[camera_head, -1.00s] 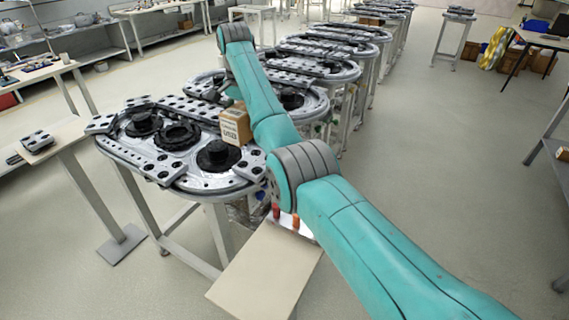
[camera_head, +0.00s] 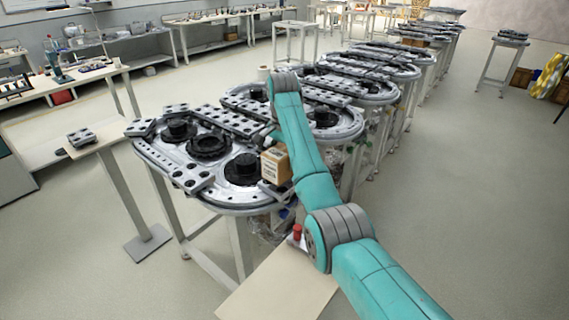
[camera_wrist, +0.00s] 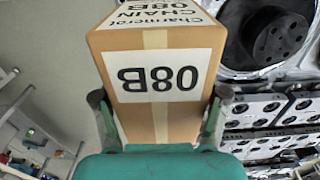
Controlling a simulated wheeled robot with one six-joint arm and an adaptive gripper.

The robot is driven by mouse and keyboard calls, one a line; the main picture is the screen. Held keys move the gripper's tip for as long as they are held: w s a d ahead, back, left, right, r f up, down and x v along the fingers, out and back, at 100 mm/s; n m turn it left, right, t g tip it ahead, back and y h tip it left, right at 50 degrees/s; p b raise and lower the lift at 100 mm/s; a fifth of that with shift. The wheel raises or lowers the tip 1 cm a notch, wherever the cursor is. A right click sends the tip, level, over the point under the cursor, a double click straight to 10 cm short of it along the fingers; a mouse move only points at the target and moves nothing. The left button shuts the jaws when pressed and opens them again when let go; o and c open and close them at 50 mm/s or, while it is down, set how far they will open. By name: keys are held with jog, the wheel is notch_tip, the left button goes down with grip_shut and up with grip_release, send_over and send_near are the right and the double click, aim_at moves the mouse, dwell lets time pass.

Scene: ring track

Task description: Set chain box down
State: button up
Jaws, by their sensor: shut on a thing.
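The chain box (camera_head: 276,165) is a small brown carton with white labels. In the head view it shows beside the right-hand black disc, at the right rim of the nearest ring track (camera_head: 235,203). In the wrist view the box (camera_wrist: 160,75) fills the middle, its labels reading "08B" and "CHAIN 08B" upside down. My gripper (camera_wrist: 160,98) has a finger on each side of it and is shut on it.
A small side table (camera_head: 104,135) with a dark metal part (camera_head: 81,138) stands at left. More ring tracks run back in a row.

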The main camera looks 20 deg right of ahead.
jog(key=shift+a+f, duration=0.1)
jog(key=shift+f, duration=0.95)
jog(key=shift+f, duration=0.15)
jog(key=o, duration=1.8)
